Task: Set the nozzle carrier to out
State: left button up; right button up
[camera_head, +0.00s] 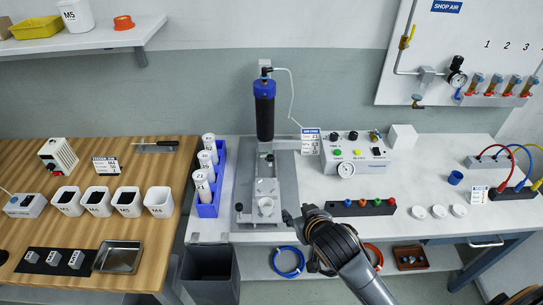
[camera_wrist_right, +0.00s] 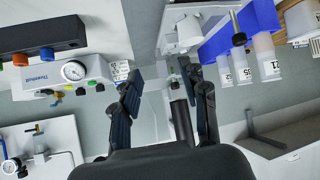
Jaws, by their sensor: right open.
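A dark round knob (camera_head: 239,207) is at the plate's left front. My right gripper (camera_head: 297,214) is just right of the plate's front, apparently apart from the cup. Its fingers are spread and empty in the right wrist view (camera_wrist_right: 165,100). My left gripper is not shown.
A blue rack of white bottles (camera_head: 206,180) stands left of the plate. A control box with a gauge (camera_head: 355,153) and a dark block with coloured knobs (camera_head: 362,207) are right. A grey bin (camera_head: 211,272) stands below the bench front.

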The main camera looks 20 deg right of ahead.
aim_at(270, 156)
jog(key=w+r+t, duration=0.3)
jog(key=w+r, duration=0.3)
jog(key=w, duration=0.2)
jog(key=x, duration=1.3)
jog(key=shift+w+a+p, duration=0.4)
jog(key=shift+c, duration=0.5)
grip_shut()
